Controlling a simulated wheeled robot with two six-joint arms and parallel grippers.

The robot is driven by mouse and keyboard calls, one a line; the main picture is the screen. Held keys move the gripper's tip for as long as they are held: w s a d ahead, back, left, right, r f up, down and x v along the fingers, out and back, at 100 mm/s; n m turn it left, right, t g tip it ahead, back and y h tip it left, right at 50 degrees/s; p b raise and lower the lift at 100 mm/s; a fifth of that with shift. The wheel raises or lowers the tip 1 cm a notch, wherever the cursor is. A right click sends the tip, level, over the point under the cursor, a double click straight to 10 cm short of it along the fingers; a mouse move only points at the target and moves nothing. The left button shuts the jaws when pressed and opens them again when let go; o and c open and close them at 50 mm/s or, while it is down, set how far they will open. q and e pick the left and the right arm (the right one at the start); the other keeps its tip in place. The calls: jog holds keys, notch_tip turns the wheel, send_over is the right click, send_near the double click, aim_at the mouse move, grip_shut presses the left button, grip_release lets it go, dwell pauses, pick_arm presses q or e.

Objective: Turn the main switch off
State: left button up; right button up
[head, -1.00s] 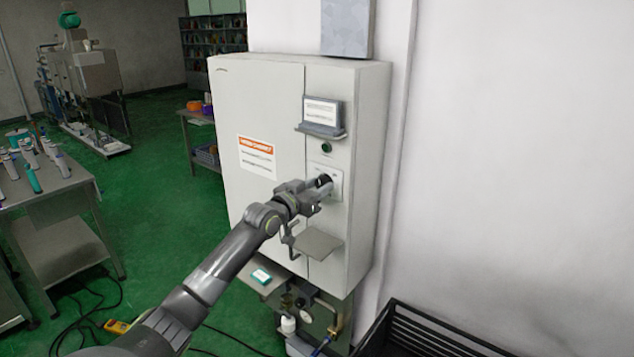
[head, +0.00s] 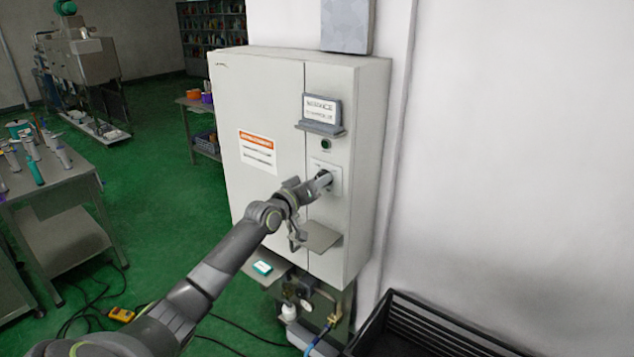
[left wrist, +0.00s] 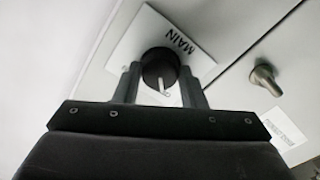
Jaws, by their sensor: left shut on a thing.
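The main switch is a round black knob (left wrist: 160,68) on a white plate marked MAIN (left wrist: 150,38), seen in the left wrist view. In the head view the plate (head: 335,180) is on the right part of the grey cabinet's front (head: 270,95). My left gripper (head: 322,182) is at the plate and mostly covers the knob there. In the left wrist view its two fingers (left wrist: 160,88) stand on either side of the knob, shut on it. A pale pointer mark shows on the knob's face. My right gripper is not in view.
A small shelf with a sign (head: 321,112) and a round green button (head: 326,144) sit above the plate. A grey ledge (head: 320,236) juts out below. A black crate (head: 430,330) stands at lower right, and a work table (head: 60,185) at left.

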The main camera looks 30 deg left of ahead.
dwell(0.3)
pick_arm(q)
jog(key=o, duration=1)
jog(key=s+a+p, duration=0.1)
jog(key=s+p, duration=0.3)
jog(key=s, duration=1.3)
jog(key=shift+s+a+p, duration=0.15)
jog(key=shift+a+p, duration=0.05)
jog(key=shift+p, duration=0.15)
jog(key=shift+f, duration=0.1)
